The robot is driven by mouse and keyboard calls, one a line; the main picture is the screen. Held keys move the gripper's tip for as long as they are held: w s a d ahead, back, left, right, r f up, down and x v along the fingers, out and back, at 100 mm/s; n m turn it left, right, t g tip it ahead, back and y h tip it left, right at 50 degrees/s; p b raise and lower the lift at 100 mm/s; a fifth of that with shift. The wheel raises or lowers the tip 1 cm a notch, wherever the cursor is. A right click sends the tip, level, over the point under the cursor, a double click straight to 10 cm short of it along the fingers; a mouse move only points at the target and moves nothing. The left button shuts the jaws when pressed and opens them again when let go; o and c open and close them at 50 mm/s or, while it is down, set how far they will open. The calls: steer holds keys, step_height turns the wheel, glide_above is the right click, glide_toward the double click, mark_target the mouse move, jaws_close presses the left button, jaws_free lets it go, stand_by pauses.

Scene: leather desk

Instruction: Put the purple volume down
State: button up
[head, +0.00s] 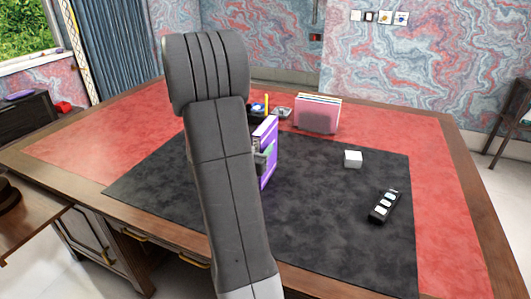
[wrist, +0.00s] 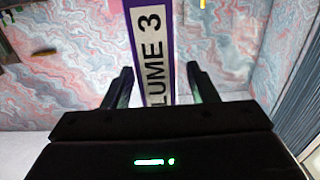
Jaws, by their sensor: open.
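The purple volume (head: 269,135) stands upright over the black desk mat (head: 335,230), partly hidden behind my arm in the head view. Its lower edge looks to be at the mat, but I cannot tell contact for sure. In the wrist view its white spine (wrist: 153,45) with purple edges reads "LUME 3". My gripper (wrist: 161,82) is open, with one finger on each side of the spine. Gaps show between the fingers and the spine. In the head view my gripper (head: 264,158) is at the volume's side, mostly hidden by my arm.
A file holder with coloured folders (head: 317,113) and small desk items (head: 282,113) stand behind. The mat's front right is clear.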

steer(key=x, duration=0.3)
steer(key=shift+d, duration=0.15)
jaws_close()
steer(key=shift+r, duration=0.1)
stand_by(1.1)
